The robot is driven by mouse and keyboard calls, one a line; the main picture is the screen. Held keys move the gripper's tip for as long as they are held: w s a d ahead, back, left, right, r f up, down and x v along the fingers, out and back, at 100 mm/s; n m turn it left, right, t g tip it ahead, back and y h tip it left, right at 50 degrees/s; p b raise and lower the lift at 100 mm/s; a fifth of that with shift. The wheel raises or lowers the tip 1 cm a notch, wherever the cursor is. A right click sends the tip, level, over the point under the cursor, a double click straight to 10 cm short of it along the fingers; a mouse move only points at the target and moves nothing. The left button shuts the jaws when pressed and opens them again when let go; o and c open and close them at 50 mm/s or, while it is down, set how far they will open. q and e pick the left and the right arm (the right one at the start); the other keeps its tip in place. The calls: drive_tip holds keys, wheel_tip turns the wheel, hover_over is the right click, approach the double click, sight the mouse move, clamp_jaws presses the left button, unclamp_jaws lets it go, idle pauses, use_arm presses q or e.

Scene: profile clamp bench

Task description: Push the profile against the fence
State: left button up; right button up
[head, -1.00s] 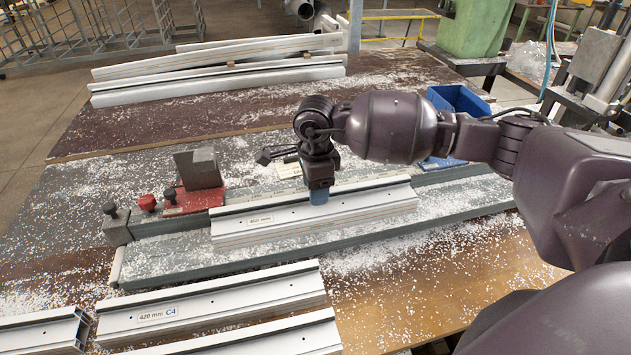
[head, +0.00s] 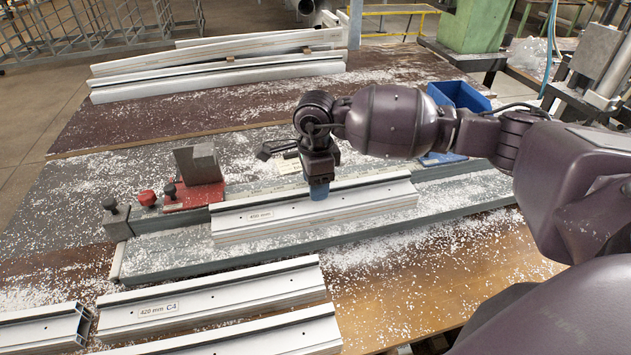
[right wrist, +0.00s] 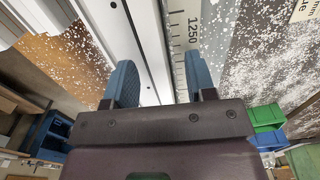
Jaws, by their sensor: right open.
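My left gripper is not in view.
A red-based stop block (head: 200,172) and knobs (head: 148,198) stand at the bench's left end. A blue bin (head: 458,97) is behind at the right. More profiles lie in front (head: 210,297) and at the back (head: 220,75). White chips cover the bench.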

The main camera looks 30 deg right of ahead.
drive_tip(key=shift+r, duration=0.15)
drive_tip(key=shift+r, duration=0.35)
wheel_tip(320, 180, up, 10)
drive_tip(key=shift+f, duration=0.1)
idle(0.5)
